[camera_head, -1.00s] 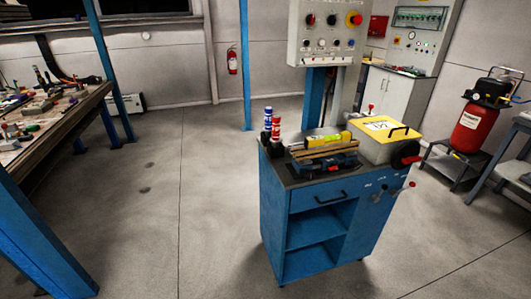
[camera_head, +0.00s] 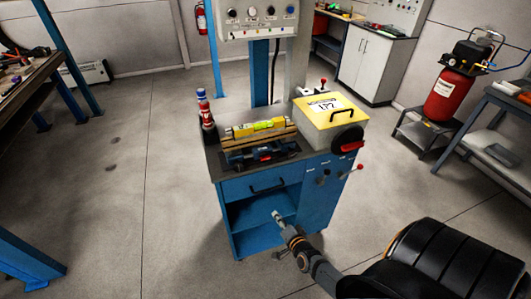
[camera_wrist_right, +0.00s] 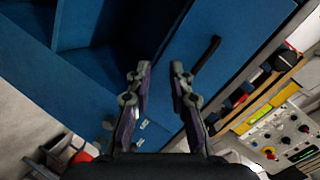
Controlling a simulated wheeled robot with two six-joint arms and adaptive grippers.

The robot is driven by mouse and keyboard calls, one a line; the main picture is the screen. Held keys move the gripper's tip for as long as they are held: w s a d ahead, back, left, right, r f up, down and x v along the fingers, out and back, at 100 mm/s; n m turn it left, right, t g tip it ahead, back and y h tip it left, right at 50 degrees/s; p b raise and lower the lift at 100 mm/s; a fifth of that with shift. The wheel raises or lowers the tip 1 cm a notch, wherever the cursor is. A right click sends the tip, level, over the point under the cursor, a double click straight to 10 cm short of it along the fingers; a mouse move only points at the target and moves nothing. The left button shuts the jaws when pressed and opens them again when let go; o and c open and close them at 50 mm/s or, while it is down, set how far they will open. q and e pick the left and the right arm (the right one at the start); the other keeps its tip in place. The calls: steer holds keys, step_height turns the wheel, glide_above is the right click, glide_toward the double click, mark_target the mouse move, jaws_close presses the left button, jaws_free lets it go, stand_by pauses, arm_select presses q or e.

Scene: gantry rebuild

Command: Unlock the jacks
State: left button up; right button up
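The jacks named in the task cannot be made out for certain. A blue cart (camera_head: 263,187) stands in mid-view. Its right front carries a lever with a red knob (camera_head: 359,167) and a dark knob (camera_head: 323,179) beside it, near small white labels. My right gripper (camera_head: 277,214) is in front of the cart's open shelves, below and left of these controls. In the right wrist view my right gripper (camera_wrist_right: 159,67) has its two fingers apart and nothing between them. The cart's blue front (camera_wrist_right: 240,30) and black drawer handle (camera_wrist_right: 206,53) lie beyond it. My left gripper is out of view.
On the cart are a yellow level (camera_head: 260,127), bottles (camera_head: 206,111) and a yellow-topped box (camera_head: 325,107) with a black handwheel (camera_head: 347,140). A control panel (camera_head: 258,14) stands behind. A red compressor (camera_head: 449,97) and bench are right. Floor left of the cart is clear.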

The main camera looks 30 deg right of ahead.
mark_target(266, 159)
steer(key=w+d+r+m+t+h+p, duration=0.1)
steer(key=w+r+m+t, duration=0.15)
steer(key=r, duration=0.55)
steer(key=w+d+r+m+t+h, duration=0.15)
steer(key=r+m, duration=0.25)
steer(key=r, duration=0.4)
steer(key=shift+g, duration=0.3)
steer(key=x, duration=0.7)
steer(key=a+x, duration=0.1)
steer(key=x, duration=0.2)
steer(key=shift+w+r, duration=0.35)
steer(key=shift+r, duration=0.05)
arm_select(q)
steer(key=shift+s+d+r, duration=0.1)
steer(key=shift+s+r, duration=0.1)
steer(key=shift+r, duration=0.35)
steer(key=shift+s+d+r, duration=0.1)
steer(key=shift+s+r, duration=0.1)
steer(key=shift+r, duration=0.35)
arm_select(e)
jaws_close()
